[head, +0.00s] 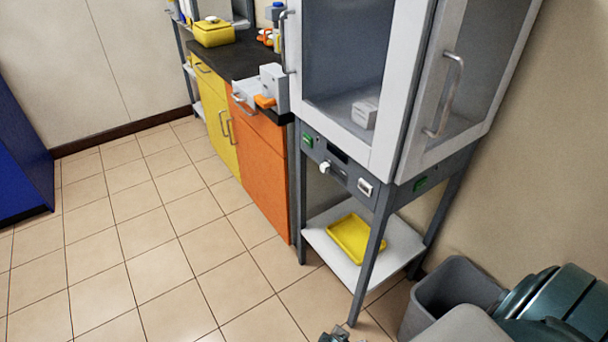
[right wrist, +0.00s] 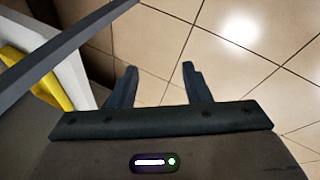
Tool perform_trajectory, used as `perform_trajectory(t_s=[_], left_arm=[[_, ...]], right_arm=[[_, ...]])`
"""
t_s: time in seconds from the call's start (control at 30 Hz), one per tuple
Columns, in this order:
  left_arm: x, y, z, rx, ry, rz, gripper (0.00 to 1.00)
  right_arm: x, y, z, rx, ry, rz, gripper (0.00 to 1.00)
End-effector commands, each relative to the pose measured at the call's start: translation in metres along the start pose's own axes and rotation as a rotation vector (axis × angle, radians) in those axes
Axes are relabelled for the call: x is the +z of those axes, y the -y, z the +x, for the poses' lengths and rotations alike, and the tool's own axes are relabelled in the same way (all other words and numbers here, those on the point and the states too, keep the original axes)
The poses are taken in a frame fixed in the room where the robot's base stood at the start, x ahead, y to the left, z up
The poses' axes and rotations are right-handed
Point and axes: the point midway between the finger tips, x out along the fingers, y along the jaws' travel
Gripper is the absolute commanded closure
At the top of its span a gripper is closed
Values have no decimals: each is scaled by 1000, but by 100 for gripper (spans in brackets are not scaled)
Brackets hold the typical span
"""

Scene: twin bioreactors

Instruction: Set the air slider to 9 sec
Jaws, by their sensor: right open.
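The cabinet with glass doors (head: 400,90) stands at right in the head view. Below its doors is a dark control panel (head: 345,180) with a green button (head: 308,140), a pale knob-like part (head: 325,168) and a white switch-like part (head: 364,186). I cannot make out which part, if any, is the air slider, and no setting is readable. My right gripper (right wrist: 158,88) is open and empty in the right wrist view, its two dark fingers apart above the tiled floor. My left gripper is not in view.
A white lower shelf (head: 315,238) holds a yellow tray (head: 357,238); the tray also shows in the right wrist view (right wrist: 32,75). A grey bin (head: 450,290) stands at lower right. The tiled floor (head: 130,240) is clear.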

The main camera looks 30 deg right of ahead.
Motion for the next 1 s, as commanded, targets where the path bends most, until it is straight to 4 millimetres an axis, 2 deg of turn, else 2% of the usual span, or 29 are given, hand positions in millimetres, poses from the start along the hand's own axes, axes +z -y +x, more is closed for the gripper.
perform_trajectory(t_s=[0.03,0.17,0.27,0.3,0.37,0.4,0.47,0.5,0.6,0.7,0.8,0.9,1.0], left_arm=[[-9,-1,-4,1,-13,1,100],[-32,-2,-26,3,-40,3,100],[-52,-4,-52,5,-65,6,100],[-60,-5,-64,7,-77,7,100],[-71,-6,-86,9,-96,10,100],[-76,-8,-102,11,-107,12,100],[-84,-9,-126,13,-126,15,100],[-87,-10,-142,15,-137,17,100],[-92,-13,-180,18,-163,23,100],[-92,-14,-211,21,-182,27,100],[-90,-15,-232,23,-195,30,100],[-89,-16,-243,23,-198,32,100],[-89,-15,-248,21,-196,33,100]], right_arm=[[-23,-11,1,39,-19,-28,56],[-83,-48,-10,167,-50,-115,56],[-137,-87,-29,305,-69,-181,56],[-160,-106,-41,372,-73,-206,56],[-193,-134,-63,481,-71,-235,56],[-213,-155,-81,557,-65,-249,56],[-240,-183,-111,670,-49,-260,56],[-254,-202,-132,743,-34,-261,56],[-279,-240,-186,907,13,-244,56],[-291,-266,-231,1030,61,-215,56],[-295,-282,-262,1107,100,-188,56],[-296,-290,-278,1144,120,-174,56],[-296,-298,-281,1155,127,-172,56]])
